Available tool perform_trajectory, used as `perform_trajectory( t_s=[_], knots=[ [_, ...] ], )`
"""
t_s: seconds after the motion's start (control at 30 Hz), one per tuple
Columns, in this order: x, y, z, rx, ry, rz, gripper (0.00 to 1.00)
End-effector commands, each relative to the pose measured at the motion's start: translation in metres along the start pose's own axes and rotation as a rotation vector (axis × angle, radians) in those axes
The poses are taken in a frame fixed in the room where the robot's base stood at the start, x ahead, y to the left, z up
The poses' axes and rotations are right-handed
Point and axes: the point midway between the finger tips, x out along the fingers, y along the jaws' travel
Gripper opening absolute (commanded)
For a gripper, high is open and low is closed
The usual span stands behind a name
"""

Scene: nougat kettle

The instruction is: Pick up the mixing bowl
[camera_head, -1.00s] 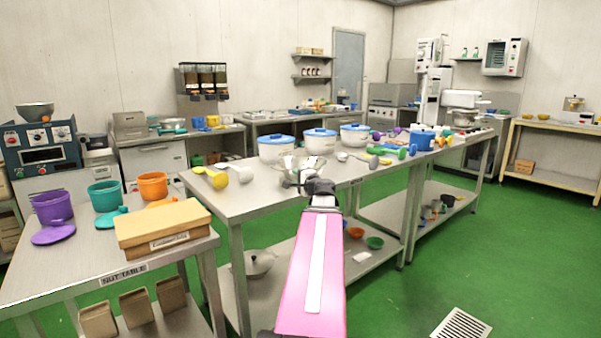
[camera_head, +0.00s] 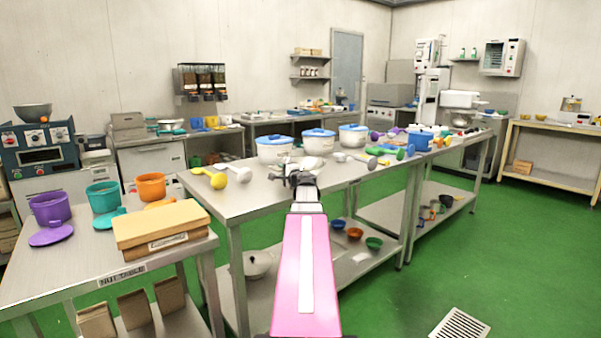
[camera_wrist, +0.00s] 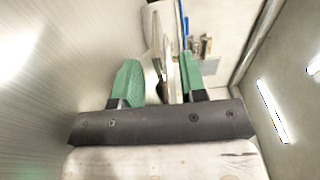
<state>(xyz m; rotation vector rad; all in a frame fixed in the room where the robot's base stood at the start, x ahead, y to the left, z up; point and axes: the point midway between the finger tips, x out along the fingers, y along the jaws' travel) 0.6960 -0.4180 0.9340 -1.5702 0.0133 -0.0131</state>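A shiny metal mixing bowl (camera_head: 308,164) stands on the long steel table, near its front edge. It is mostly hidden behind my gripper in the head view. My gripper (camera_head: 298,176) is at the bowl, at the table's front side. In the wrist view, the two green fingers of my gripper (camera_wrist: 163,80) are apart. A thin, bright metal edge, apparently the bowl's wall (camera_wrist: 158,45), stands between them. I see a gap between the fingers, and no clear grip on the wall.
The steel table (camera_head: 230,205) also bears a yellow scoop (camera_head: 215,180), a white scoop (camera_head: 240,173) and blue-lidded white pots (camera_head: 274,149) behind the bowl. A side table (camera_head: 30,268) at left holds a cardboard box (camera_head: 160,225). Green floor (camera_head: 480,250) is free at right.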

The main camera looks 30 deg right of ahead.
Motion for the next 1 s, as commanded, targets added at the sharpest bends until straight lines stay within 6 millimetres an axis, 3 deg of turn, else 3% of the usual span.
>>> perform_trajectory(
  t_s=[0.23, 0.33, 0.37, 0.77, 1.0],
  knots=[
    [0.002, 0.0, 0.0, 0.0, 0.001, 0.0, 0.35],
    [0.002, 0.0, 0.0, 0.0, 0.001, 0.0, 0.03],
    [0.002, 0.0, 0.0, 0.0, 0.001, 0.0, 0.0],
    [0.002, -0.003, 0.0, -0.001, 0.001, 0.0, 0.0],
    [0.002, -0.028, 0.0, -0.003, 0.001, -0.002, 0.0]
  ],
)
